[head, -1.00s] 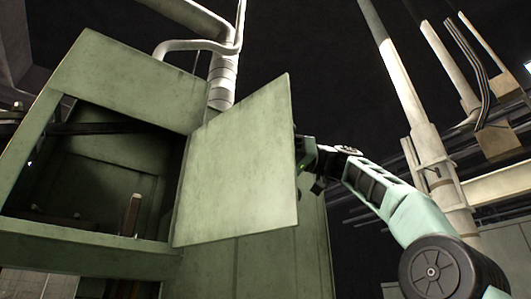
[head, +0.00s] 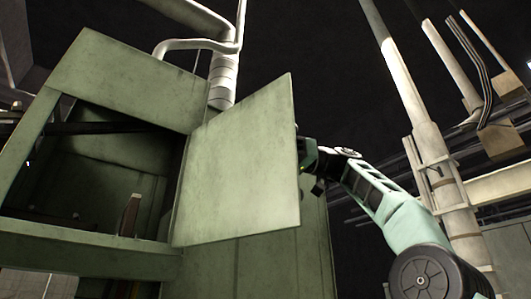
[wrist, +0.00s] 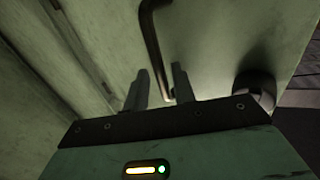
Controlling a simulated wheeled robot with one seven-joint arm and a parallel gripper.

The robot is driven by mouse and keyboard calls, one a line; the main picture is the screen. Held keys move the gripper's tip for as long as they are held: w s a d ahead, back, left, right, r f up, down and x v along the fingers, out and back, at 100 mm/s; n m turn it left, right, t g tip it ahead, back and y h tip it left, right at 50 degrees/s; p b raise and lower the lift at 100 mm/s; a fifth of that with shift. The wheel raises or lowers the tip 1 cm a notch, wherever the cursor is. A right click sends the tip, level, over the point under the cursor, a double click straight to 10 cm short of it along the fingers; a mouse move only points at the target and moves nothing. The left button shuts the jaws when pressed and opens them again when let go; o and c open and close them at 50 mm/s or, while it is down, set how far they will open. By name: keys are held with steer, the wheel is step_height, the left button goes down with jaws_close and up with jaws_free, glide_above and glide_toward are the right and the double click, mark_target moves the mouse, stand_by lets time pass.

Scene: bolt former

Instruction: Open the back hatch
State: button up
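The back hatch (head: 237,165) is a flat pale green panel. It stands swung out from the green machine housing, its left edge beside the dark opening. My gripper is mostly hidden behind the hatch's right edge in the head view; only the wrist end shows. In the wrist view my gripper (wrist: 160,83) has its two dark fingers apart. A dark bent bar handle (wrist: 155,40) on the green panel runs down to between the fingertips. I cannot tell whether the fingers touch it.
The green housing (head: 120,75) has an open dark interior at left. White pipes (head: 222,80) rise behind it. Pale pipes and posts (head: 400,75) stand at right. In the wrist view a round dark fitting (wrist: 256,88) sits on the panel right of the fingers.

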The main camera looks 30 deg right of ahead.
steer(key=s+d+p, duration=0.3)
steer(key=d+p, duration=0.1)
steer(key=d, duration=1.3)
